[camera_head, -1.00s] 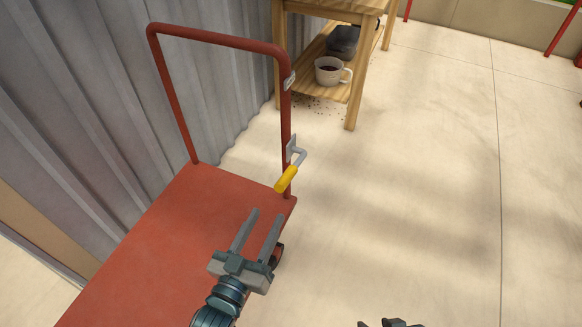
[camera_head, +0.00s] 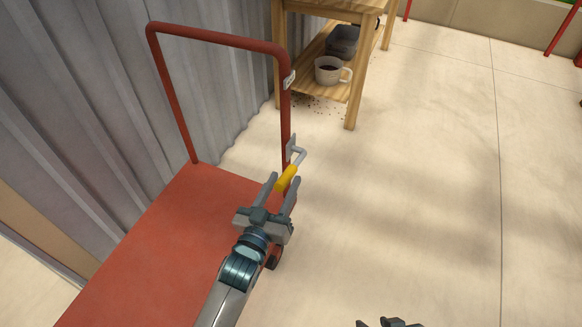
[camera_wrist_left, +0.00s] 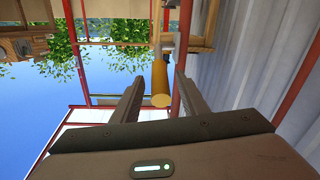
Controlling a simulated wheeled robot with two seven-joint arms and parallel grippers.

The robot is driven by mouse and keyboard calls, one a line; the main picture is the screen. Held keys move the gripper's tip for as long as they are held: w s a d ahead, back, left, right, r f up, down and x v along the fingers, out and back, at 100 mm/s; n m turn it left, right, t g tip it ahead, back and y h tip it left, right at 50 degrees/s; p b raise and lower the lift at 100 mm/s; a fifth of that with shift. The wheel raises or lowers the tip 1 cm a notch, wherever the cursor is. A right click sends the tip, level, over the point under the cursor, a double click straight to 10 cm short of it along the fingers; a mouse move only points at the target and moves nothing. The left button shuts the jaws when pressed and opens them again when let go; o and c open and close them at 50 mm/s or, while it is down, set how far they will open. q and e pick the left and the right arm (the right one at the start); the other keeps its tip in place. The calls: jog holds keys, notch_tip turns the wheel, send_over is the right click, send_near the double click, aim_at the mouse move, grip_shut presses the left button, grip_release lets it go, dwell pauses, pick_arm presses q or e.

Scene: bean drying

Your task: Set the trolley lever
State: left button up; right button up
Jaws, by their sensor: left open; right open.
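The red trolley (camera_head: 150,245) stands by the corrugated wall with its handle frame (camera_head: 215,38) upright. The lever has a yellow grip (camera_head: 287,177) on a grey bent arm (camera_head: 298,155) fixed to the frame's right post. The grip hangs down, slightly tilted. My left gripper (camera_head: 284,182) is open, with its fingers reaching toward the yellow grip. In the left wrist view the yellow grip (camera_wrist_left: 161,98) shows end-on between the open fingers, nearer the right one, and no grasp is visible. My right gripper (camera_head: 390,323) only just shows at the bottom edge of the head view.
A wooden shelf (camera_head: 353,100) behind the trolley holds a mug (camera_head: 328,70) and a dark container (camera_head: 343,42). Dark specks lie on the floor below it. The corrugated wall (camera_head: 90,110) is close on the left. Floor to the right is clear.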

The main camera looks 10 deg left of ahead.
aim_at(291, 167)
pick_arm(q)
jog(key=shift+x, duration=2.95)
jog(key=shift+c, duration=0.6)
grip_shut()
